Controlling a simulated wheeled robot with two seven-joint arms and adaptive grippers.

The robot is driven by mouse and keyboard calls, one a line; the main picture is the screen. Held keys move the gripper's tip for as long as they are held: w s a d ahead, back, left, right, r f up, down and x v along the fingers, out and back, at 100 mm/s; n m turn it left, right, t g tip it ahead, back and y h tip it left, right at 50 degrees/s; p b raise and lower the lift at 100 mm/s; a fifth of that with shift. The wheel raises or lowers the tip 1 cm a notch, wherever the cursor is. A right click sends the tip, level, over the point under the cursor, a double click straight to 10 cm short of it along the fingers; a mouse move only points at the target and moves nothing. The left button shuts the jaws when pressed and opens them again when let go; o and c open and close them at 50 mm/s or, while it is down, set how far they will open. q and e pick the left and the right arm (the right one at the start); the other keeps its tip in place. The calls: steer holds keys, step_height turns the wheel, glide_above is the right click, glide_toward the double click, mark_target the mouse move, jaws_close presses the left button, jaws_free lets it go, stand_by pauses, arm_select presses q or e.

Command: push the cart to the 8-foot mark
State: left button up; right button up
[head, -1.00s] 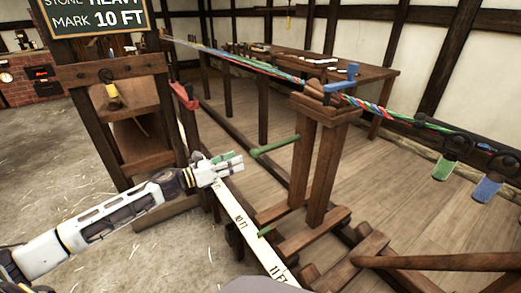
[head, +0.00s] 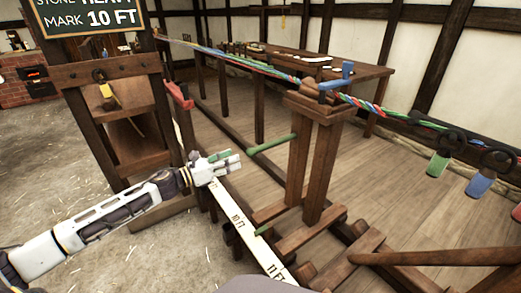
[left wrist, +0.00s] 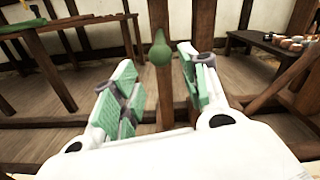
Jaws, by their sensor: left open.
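The cart (head: 318,165) is a wooden post on a sledge-like base, with a green handle (head: 272,144) sticking out to the left. A small green pointer (head: 263,230) at its base lies beside the white marked strip (head: 228,198), between the "10 FT" and "11 FT" labels. The 8-foot mark is not readable. My left gripper (head: 232,163) is open and empty, just left of the handle. In the left wrist view, the handle's rounded green end (left wrist: 160,48) shows between and beyond the open fingers (left wrist: 158,85). My right gripper is out of view.
A board (head: 85,14) reads "MARK 10 FT". Coloured strands (head: 240,62) run from the wooden frame (head: 110,72) across the cart's top to hooks with green (head: 438,164) and blue (head: 480,183) tabs. A long table (head: 355,75) stands behind. Floor at lower left is clear.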

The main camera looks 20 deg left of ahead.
mark_target(260, 148)
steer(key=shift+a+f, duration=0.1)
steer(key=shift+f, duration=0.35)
arm_select(q)
steer(key=shift+b+x, duration=0.65)
steer(key=shift+x, duration=6.05)
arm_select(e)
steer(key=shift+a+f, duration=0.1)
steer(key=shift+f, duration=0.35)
arm_select(q)
steer(key=shift+c, duration=0.4)
jaws_close()
